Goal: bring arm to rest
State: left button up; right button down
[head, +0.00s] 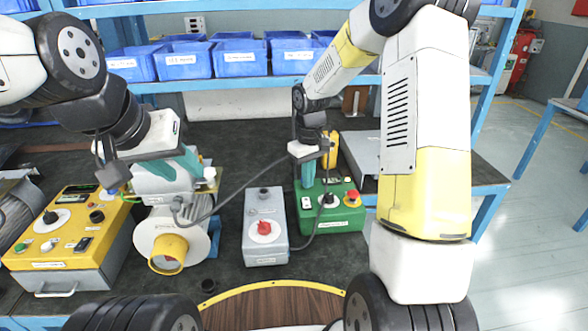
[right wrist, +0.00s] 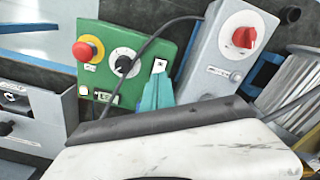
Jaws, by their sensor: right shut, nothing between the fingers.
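My right gripper (head: 308,183) has its teal fingers together, with nothing between them. It is just above the green box (head: 335,222), left of that box's black dial. The closed fingers also show in the right wrist view (right wrist: 157,95), in front of the green box (right wrist: 118,58) and beside the grey box (right wrist: 222,50). My left gripper (head: 185,165) is over the top of the blower (head: 172,235), at the left of the bench. Its teal fingers are partly hidden, and I cannot tell their opening or whether they touch the blower.
A yellow control box (head: 65,245) stands left of the blower. A grey box with a red knob (head: 264,228) stands between blower and green box. A dark cable (head: 235,190) arcs from the blower towards my right gripper. Blue bins (head: 240,58) line the shelf behind.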

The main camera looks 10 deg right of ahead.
jog(key=s+d+r+m+t, duration=0.1)
jog(key=s+r+t, duration=0.1)
jog(key=s+r, duration=0.45)
jog(key=s+d+r+m+t, duration=0.15)
jog(key=s+r, duration=0.25)
jog(key=r, duration=0.5)
jog(key=s+r+m+t+y, duration=0.1)
jog(key=s+r, duration=0.2)
jog(key=s, duration=0.3)
jog(key=s+r+m+t+y, duration=0.1)
jog(key=s+r+m, duration=0.1)
jog(key=s, duration=0.5)
jog(key=shift+s+r+t, duration=0.25)
jog(key=shift+r+t, duration=0.1)
jog(key=shift+r, duration=0.2)
